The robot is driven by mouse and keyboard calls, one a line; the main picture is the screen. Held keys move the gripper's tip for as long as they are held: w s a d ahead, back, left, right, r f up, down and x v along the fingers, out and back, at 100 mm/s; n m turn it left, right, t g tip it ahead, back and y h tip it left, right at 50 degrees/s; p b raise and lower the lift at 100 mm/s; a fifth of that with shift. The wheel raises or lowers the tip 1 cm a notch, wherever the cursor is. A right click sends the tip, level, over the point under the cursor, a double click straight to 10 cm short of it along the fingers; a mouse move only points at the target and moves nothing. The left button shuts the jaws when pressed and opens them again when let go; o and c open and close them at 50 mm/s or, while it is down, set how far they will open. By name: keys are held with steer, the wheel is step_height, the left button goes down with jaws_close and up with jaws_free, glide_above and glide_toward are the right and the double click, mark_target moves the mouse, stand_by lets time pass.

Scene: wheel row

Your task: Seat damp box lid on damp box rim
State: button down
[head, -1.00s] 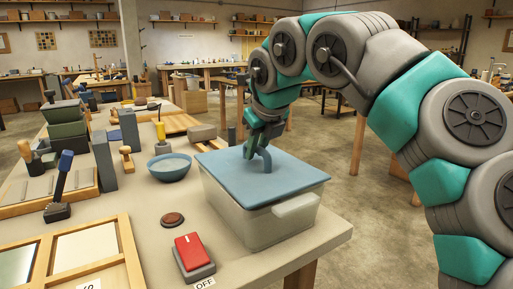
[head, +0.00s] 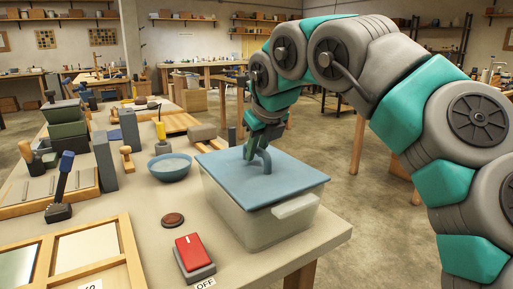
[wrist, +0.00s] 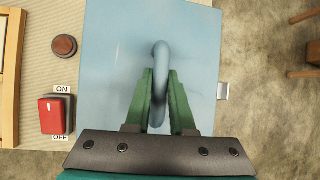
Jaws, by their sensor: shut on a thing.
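The blue damp box lid (head: 263,182) lies flat over the translucent damp box (head: 262,222) near the table's right corner. Its edges look level with the box rim; any small gap or offset cannot be told. The lid has a looped blue handle (head: 266,160), which also shows in the wrist view (wrist: 161,56). My gripper (head: 256,150) is above the lid, its green fingers on either side of the handle and shut on it in the wrist view (wrist: 161,88). The lid hides most of the rim. A pale latch tab (head: 296,206) shows on the box's front side.
A red switch (head: 194,251) and a brown knob (head: 172,220) stand left of the box. A blue bowl (head: 170,167) stands behind them. Wooden frames (head: 128,252) lie at the front left. The table (head: 325,232) ends close to the box's right.

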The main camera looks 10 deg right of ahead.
steer(key=shift+f, duration=0.4)
stand_by(1.4)
steer(key=c, duration=0.9)
jaws_free()
steer(key=shift+s+r, duration=0.15)
steer(key=shift+r, duration=0.15)
steer(key=shift+s+r, duration=0.2)
steer(key=shift+r, duration=0.1)
steer(key=shift+v, duration=1.05)
steer(key=o, duration=0.5)
